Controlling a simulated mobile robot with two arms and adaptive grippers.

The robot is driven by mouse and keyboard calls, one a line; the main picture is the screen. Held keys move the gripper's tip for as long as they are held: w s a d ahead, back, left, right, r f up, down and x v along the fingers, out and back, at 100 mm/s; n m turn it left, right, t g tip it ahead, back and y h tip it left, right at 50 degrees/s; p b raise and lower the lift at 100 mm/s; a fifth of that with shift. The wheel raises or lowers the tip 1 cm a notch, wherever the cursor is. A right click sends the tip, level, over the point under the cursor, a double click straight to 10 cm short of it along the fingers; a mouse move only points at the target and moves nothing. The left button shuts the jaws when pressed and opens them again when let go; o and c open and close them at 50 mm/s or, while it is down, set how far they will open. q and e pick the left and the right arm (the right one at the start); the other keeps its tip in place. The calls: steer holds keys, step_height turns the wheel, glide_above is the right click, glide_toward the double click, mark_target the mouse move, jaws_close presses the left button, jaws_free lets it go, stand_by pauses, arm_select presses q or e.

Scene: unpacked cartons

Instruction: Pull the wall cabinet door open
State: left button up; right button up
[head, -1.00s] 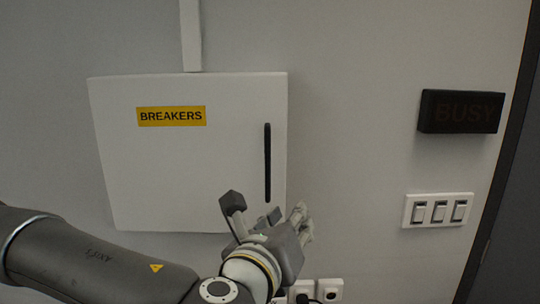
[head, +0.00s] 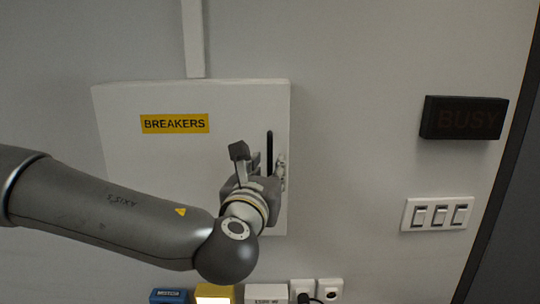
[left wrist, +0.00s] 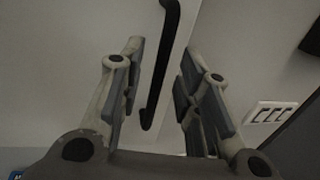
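The white wall cabinet door (head: 130,155) carries a yellow BREAKERS label (head: 175,124) and looks shut. Its vertical black handle (head: 269,150) is near the right edge; my gripper hides the lower part in the head view. My left gripper (head: 269,168) is at the handle's lower part. In the left wrist view, the gripper (left wrist: 157,85) is open, with the black handle (left wrist: 160,70) showing between its two fingers, nearer the left one. I cannot tell whether a finger touches it. My right gripper is not in view.
A dark BUSY sign (head: 463,118) and a white switch panel (head: 438,214) are on the wall to the right. White sockets (head: 316,291), a yellow box (head: 215,293) and a blue item (head: 169,296) are below the cabinet. A dark door frame is at far right.

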arm_select(q)
steer(key=shift+w+d+p, duration=0.25)
steer(key=shift+w+p, duration=0.1)
steer(key=shift+w, duration=0.95)
jaws_close()
